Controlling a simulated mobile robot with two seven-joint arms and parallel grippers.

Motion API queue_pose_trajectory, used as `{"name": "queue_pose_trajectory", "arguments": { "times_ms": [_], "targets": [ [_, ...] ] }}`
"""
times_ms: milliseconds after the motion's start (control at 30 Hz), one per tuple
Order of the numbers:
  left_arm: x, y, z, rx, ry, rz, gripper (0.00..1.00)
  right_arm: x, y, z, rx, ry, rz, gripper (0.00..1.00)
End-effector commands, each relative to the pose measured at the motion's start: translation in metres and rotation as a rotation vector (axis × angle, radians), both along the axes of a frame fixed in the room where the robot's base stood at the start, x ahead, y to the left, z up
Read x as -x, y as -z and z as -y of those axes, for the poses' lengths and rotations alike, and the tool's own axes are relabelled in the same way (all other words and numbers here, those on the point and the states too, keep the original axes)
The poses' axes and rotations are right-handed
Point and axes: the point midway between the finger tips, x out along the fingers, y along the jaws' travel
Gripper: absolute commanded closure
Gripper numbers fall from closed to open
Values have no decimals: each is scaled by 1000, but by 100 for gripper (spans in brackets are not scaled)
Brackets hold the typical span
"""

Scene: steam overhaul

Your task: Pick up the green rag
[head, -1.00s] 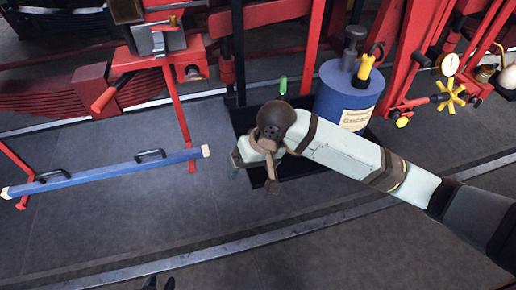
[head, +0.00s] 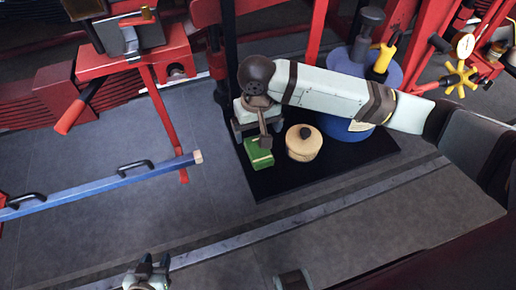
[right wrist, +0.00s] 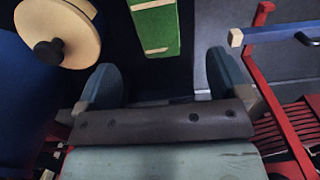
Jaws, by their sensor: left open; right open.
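The green rag (head: 259,153) looks like a folded green block with tan bands. It lies on the black mat at the foot of the red frame, close to the mat's left edge. In the right wrist view the rag (right wrist: 155,27) shows beyond the fingertips, towards the top middle. My right gripper (head: 257,128) is over the rag's far side in the head view and partly covers it. Its two fingers (right wrist: 163,80) are spread apart with nothing between them. My left gripper (head: 148,272) is open and empty at the bottom edge, far from the rag.
A round tan pot with a dark knob (head: 304,142) stands just right of the rag. A blue canister (head: 345,129) is behind my right arm. A blue bar (head: 100,187) on red legs is at left. The black mat (head: 340,165) is clear at front right.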

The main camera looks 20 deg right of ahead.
Motion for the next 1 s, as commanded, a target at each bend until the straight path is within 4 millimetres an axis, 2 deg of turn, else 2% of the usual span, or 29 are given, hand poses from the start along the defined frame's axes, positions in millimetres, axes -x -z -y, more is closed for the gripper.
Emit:
{"name": "queue_pose_trajectory", "arguments": {
  "times_ms": [100, 367, 633, 767, 967, 1000],
  "targets": [
    [0, 1, 1, 0, 1, -1, 57, -1, 21, 0, 1, 2, 0, 6],
    [-4, -2, 0, 0, 0, 8, 57, -1, 40, 1, 0, 0, 1, 6],
    [-5, -6, -1, 0, -2, 13, 57, -5, 78, 4, 0, 0, 1, 6],
    [-5, -6, -1, 0, -2, 13, 57, -5, 86, 4, 0, -1, 2, 6],
    [-5, -5, -1, 0, -2, 12, 57, -5, 86, 4, 0, -1, 2, 6],
    [-5, -5, -1, 0, -2, 11, 57, -5, 86, 4, 0, -1, 2, 16]
  ]
}}
